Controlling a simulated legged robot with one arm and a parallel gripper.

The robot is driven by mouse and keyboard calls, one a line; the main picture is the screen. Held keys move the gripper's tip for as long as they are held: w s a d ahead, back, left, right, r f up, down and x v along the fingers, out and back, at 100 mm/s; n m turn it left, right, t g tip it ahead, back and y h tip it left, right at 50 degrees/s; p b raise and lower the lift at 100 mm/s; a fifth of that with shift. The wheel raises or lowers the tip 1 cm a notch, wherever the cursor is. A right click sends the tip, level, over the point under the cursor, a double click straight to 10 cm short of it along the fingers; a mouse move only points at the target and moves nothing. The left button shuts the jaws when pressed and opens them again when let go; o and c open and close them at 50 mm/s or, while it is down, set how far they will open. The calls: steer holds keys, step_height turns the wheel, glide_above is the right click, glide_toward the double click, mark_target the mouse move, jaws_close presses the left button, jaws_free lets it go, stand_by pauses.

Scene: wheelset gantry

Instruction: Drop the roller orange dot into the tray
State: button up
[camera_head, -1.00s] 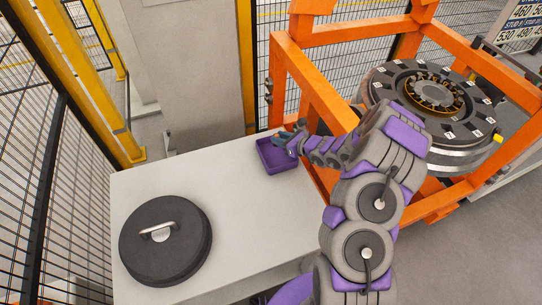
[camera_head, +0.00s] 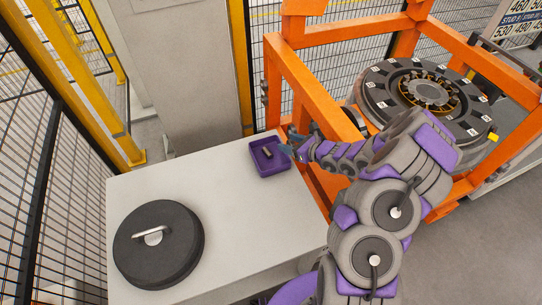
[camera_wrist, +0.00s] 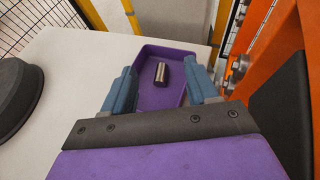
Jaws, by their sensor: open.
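The roller (camera_head: 266,152) is a small dark metal cylinder lying inside the purple tray (camera_head: 256,171) on the table. In the wrist view the roller (camera_wrist: 161,74) rests on the tray floor, apart from the fingers; no orange dot shows on it. The tray (camera_wrist: 177,51) also shows there, its near end partly behind my gripper. My gripper (camera_wrist: 161,92) has its two blue fingers spread wide with nothing between them, seen over the near part of the tray. In the head view my gripper (camera_head: 296,146) is at the tray's right side.
A round black lid with a handle (camera_head: 157,243) lies on the white table (camera_head: 235,225). The orange gantry frame (camera_head: 310,100) stands right beside the table, holding a large round bearing (camera_head: 425,95). The table between lid and tray is clear.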

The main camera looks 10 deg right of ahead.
steer(key=a+p+v, duration=0.1)
steer(key=p+v, duration=0.1)
steer(key=v, duration=0.9)
steer(key=s+a+r+n+g+y, duration=0.3)
steer(key=a+r+n, duration=0.4)
steer(key=a+r, duration=0.3)
steer(key=s+a+r+n+g, duration=0.6)
steer(key=s+a+n, duration=0.4)
steer(key=s+r+n+g+h+b, duration=0.15)
steer(key=s+n+g+h, duration=0.4)
steer(key=s, duration=0.75)
steer(key=s+d+r+n+t+h, duration=0.2)
steer(key=s+d+n+h, duration=0.4)
steer(key=s+d, duration=0.4)
steer(key=shift+s, duration=0.3)
